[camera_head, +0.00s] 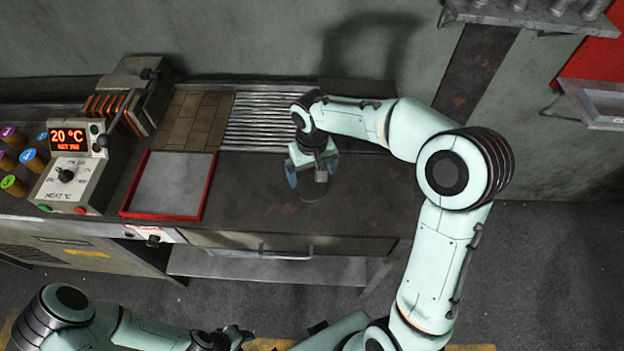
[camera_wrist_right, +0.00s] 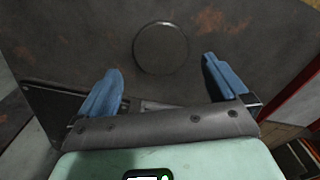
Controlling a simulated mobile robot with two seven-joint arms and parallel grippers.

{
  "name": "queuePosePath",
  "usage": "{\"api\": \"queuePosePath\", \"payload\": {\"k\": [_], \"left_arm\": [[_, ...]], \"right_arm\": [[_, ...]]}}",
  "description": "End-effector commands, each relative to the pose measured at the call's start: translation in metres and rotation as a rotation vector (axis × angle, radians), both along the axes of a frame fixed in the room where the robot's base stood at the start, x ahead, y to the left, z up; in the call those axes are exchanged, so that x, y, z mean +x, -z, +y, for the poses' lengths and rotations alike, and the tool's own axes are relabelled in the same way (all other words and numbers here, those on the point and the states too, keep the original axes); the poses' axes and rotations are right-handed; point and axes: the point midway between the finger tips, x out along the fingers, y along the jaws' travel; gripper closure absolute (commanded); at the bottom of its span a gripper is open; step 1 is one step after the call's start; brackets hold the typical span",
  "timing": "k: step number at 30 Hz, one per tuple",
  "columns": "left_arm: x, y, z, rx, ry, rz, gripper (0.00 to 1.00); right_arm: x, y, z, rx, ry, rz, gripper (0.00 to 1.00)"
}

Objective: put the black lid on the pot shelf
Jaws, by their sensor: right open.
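The black lid (camera_wrist_right: 160,48) shows in the right wrist view as a dark round disc lying flat on the dark worktop. In the head view the lid (camera_head: 312,194) is partly hidden beneath my right gripper (camera_head: 311,178). My right gripper (camera_wrist_right: 161,80) is open and empty, with its blue fingers apart and the lid just beyond the gap between their tips. My left gripper (camera_head: 236,338) is low at the bottom edge, away from the worktop, and its fingers are too unclear to read. A grey shelf (camera_head: 260,266) runs under the worktop; I cannot tell whether it is the pot shelf.
The worktop (camera_head: 365,210) is clear to the right of the lid. A red-rimmed tray (camera_head: 208,190) lies to the left, with a control box (camera_head: 75,180) beyond it. A ribbed metal grate (camera_head: 262,122) lies behind. A drawer front (camera_head: 300,245) faces the floor.

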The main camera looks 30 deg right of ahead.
Motion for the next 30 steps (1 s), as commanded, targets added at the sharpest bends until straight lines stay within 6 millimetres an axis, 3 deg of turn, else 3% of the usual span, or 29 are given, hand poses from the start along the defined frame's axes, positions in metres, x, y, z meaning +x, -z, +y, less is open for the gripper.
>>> {"api": "queuePosePath", "payload": {"k": [1,6,13,17,24,30], "left_arm": [[0.002,-0.003,0.0,0.0,0.0,-0.002,0.57],[0.006,-0.007,0.0,0.0,0.0,-0.007,0.57],[0.005,-0.005,0.0,0.0,0.0,-0.006,0.57],[-0.004,0.005,0.0,0.0,0.0,0.004,0.57],[-0.018,0.023,0.0,-0.001,0.0,0.021,0.57],[-0.022,0.029,0.0,0.0,0.0,0.025,0.57]], "right_arm": [[0.002,-0.014,0.0,-0.001,0.0,-0.007,0.0],[0.001,-0.042,0.0,0.0,0.0,-0.004,0.0],[0.0,-0.056,-0.003,0.013,0.074,0.007,0.0],[-0.001,-0.053,-0.014,0.062,0.39,0.041,0.0],[0.002,-0.056,-0.038,0.175,1.124,0.145,0.0],[0.005,-0.059,-0.046,0.213,1.404,0.199,0.0]]}}
